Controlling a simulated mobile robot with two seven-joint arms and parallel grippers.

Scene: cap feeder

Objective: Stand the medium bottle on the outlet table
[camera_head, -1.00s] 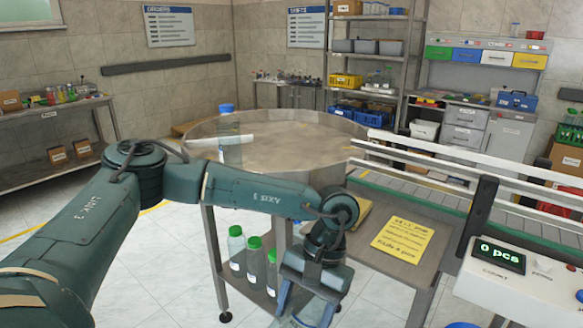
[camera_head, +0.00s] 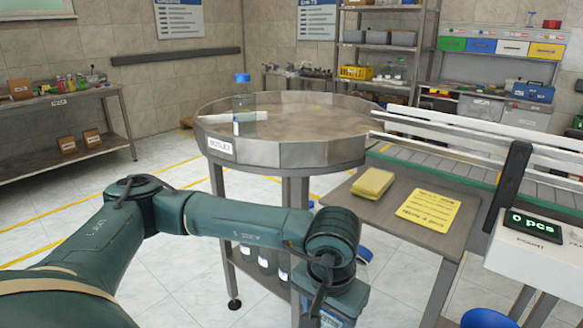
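The outlet table is probably the round, metal-rimmed table (camera_head: 312,152) in the middle, with a white label on its rim too small to read surely. A clear bottle with a blue cap (camera_head: 242,97) stands upright near its left edge. Several more bottles (camera_head: 264,258) stand on the shelf below, their tops hidden by my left arm. I cannot tell which bottle is the medium one. My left gripper (camera_head: 338,305) is at the bottom edge, in front of the round table; its fingertips are cut off, so its grip is hidden. My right gripper is not in view.
To the right are a side table with a yellow pad (camera_head: 372,183) and note (camera_head: 428,209), a railed conveyor (camera_head: 450,174) and a counter box (camera_head: 540,255). A blue rounded thing (camera_head: 486,318) shows at the bottom.

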